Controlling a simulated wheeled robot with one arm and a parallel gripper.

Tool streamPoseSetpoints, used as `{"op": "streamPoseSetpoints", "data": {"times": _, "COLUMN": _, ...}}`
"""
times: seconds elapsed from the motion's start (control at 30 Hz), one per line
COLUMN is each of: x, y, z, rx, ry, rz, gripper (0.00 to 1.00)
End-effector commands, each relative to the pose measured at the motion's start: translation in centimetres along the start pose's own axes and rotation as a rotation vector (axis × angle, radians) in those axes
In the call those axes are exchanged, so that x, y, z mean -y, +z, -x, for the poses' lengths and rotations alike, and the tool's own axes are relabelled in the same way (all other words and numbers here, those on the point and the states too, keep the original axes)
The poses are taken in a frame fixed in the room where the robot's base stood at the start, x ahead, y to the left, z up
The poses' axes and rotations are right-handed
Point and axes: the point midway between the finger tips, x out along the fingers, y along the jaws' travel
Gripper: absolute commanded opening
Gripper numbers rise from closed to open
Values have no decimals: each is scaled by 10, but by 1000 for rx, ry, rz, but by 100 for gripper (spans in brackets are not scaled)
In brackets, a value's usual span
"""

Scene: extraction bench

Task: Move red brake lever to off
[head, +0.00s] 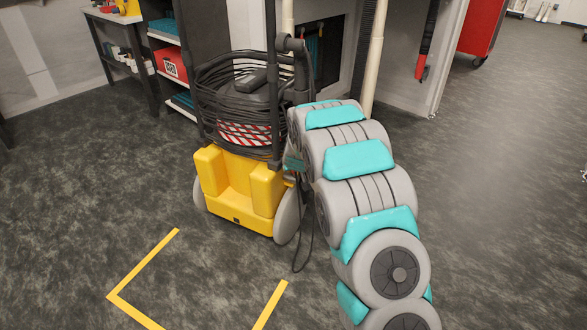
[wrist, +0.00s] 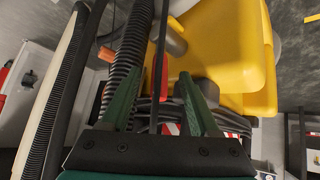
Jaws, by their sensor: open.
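In the wrist view a slim red lever (wrist: 164,72), likely the brake lever, shows between and beyond the green fingers of my gripper (wrist: 161,82). The fingers are apart, and I see nothing clamped between them. I cannot tell whether they touch the lever. The lever belongs near a wheeled machine with a yellow body (head: 238,192) and dark coiled hose, which also shows in the wrist view (wrist: 222,45). In the head view my arm reaches the machine's right side and hides the lever and my gripper. The lever's off position cannot be read.
A ribbed black hose (wrist: 128,62) runs close beside my left finger. Shelves with a red box (head: 171,64) stand behind at left. A pale pipe (head: 375,60) rises behind my arm. Yellow floor tape (head: 145,262) lies in front; the floor at right is clear.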

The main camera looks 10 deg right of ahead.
Motion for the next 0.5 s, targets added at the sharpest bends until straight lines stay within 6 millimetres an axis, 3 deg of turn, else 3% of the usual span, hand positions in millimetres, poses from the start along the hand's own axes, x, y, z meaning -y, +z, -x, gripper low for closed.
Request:
{"op": "streamPoseSetpoints", "data": {"times": 0.3, "x": 0, "y": 0, "z": 40, "rx": 0, "ry": 0, "rz": 0, "gripper": 62}}
{"op": "streamPoseSetpoints", "data": {"times": 0.5, "x": 0, "y": 0, "z": 50, "rx": -1, "ry": 0, "rz": 0, "gripper": 62}}
